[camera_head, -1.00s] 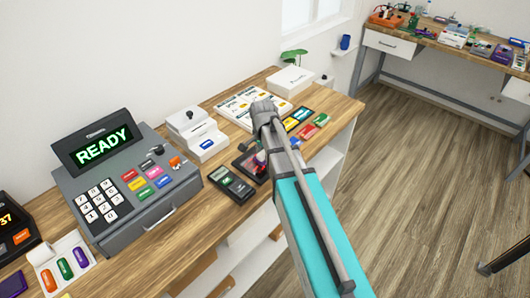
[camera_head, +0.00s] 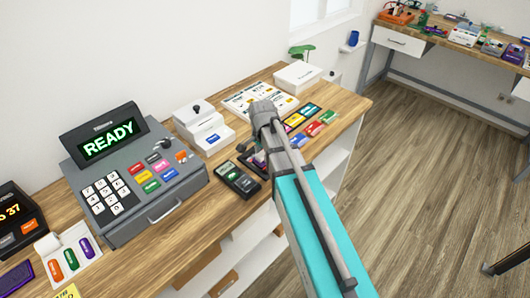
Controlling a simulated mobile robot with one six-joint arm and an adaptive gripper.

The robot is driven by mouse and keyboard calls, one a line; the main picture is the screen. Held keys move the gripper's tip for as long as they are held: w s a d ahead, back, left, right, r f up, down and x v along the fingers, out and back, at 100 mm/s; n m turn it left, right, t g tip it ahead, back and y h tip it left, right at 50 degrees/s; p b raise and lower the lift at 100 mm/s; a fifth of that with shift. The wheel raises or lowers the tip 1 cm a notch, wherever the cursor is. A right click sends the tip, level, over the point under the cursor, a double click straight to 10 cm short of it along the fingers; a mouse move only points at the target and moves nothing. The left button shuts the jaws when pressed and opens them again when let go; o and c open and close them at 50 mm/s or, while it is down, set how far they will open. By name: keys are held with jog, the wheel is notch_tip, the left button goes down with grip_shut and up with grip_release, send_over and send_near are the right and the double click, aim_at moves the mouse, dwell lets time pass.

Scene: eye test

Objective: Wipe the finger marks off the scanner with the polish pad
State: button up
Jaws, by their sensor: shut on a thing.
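My arm reaches up from the lower right, with a teal link and a grey wrist (camera_head: 265,112) over the counter. My gripper (camera_head: 262,152) is almost wholly hidden behind this arm, low at its left side. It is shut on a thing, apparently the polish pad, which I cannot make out. A dark flat panel with pinkish-purple marks (camera_head: 257,161) shows just left of the arm and may be the scanner; the arm covers much of it. I cannot tell whether the pad touches it.
A dark handheld device with a green screen (camera_head: 237,177) lies beside the panel. A grey cash register (camera_head: 134,175) reading READY and a white printer-like box (camera_head: 202,130) stand to the left. Coloured cards (camera_head: 309,124) and a printed sheet (camera_head: 259,99) lie behind. Bare wood (camera_head: 200,218) runs along the front.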

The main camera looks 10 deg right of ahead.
aim_at(256, 166)
dwell(0.4)
jog(key=shift+s+a+f, duration=0.1)
jog(key=shift+s+a, duration=1)
jog(key=shift+a, duration=0.25)
jog(key=shift+w, duration=0.1)
jog(key=shift+w+d, duration=0.9)
jog(key=shift+d, duration=0.3)
jog(key=shift+w+d, duration=0.15)
jog(key=shift+d, duration=0.1)
jog(key=shift+w+d, duration=0.45)
jog(key=shift+d, duration=0.2)
jog(key=shift+w+d, duration=0.45)
jog(key=shift+d, duration=0.2)
